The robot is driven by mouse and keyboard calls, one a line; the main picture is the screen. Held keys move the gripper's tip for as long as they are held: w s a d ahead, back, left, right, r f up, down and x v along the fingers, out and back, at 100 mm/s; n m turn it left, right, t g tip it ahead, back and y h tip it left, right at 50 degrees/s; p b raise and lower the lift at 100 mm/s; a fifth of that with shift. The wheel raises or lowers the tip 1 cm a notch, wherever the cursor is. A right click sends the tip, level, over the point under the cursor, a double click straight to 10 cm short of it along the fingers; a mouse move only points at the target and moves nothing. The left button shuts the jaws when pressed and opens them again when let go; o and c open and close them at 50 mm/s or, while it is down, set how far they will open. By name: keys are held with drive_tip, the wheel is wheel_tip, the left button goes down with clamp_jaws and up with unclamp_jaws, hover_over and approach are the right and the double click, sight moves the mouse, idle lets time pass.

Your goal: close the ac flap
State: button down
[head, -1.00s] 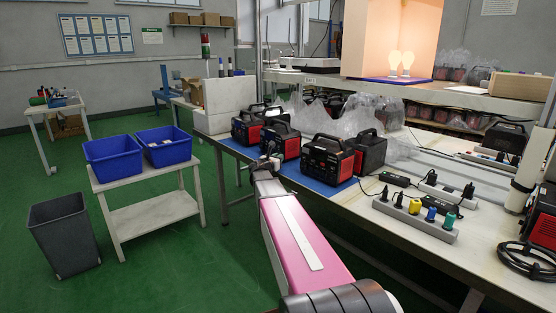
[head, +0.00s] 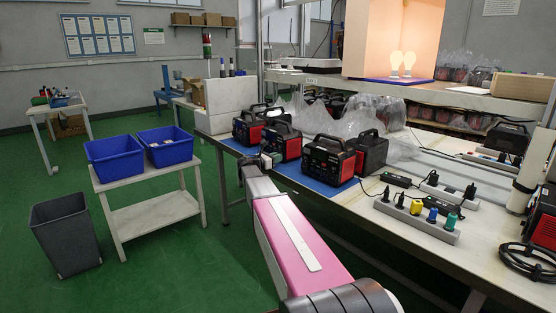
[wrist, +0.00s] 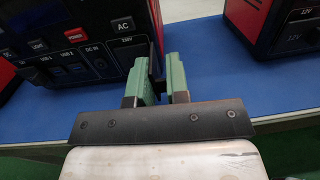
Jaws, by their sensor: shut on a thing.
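A black and red power station (head: 287,143) stands on the blue mat along the table's left edge. Its front panel (wrist: 85,38), with an AC button and a 230V label, fills the left of the wrist view. My gripper (head: 272,158) is at the panel's right-hand side. In the wrist view its green fingers (wrist: 163,75) are close together on a thin dark piece by the AC outlet, which looks like the AC flap (wrist: 157,50). The fingers hide most of the flap, so its angle is hard to tell.
More units and plastic bags (head: 345,120) stand behind. Blue bins (head: 113,158) sit on a side table to the left. Blue mat (wrist: 215,65) is bare between the units.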

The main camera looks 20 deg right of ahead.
drive_tip(key=m+g, duration=0.2)
drive_tip(key=g, duration=0.1)
drive_tip(key=w+m+g, duration=0.1)
drive_tip(key=g, duration=0.1)
drive_tip(key=w+m+g, duration=0.1)
drive_tip(key=m+g, duration=0.1)
drive_tip(key=g, duration=0.1)
drive_tip(key=shift+w+a+f+m+g, duration=0.1)
drive_tip(key=shift+w+a+m+g, duration=0.1)
drive_tip(key=shift+a+m+g, duration=0.1)
drive_tip(key=shift+w+d+m+g+y, duration=0.1)
drive_tip(key=shift+m+g+y, duration=0.15)
drive_tip(key=shift+m+g, duration=0.5)
drive_tip(key=shift+w+a+m+g+y, duration=0.15)
drive_tip(key=shift+m+g, duration=0.25)
drive_tip(key=shift+g, duration=0.65)
drive_tip(key=shift+w+d+m+g+y, duration=0.15)
drive_tip(key=shift+m+g+y, duration=0.15)
drive_tip(key=shift+m+g, duration=0.45)
drive_tip(key=shift+g, duration=0.25)
drive_tip(key=shift+s, duration=0.1)
drive_tip(key=c, duration=1.2)
unclamp_jaws()
drive_tip(key=shift+o, duration=0.2)
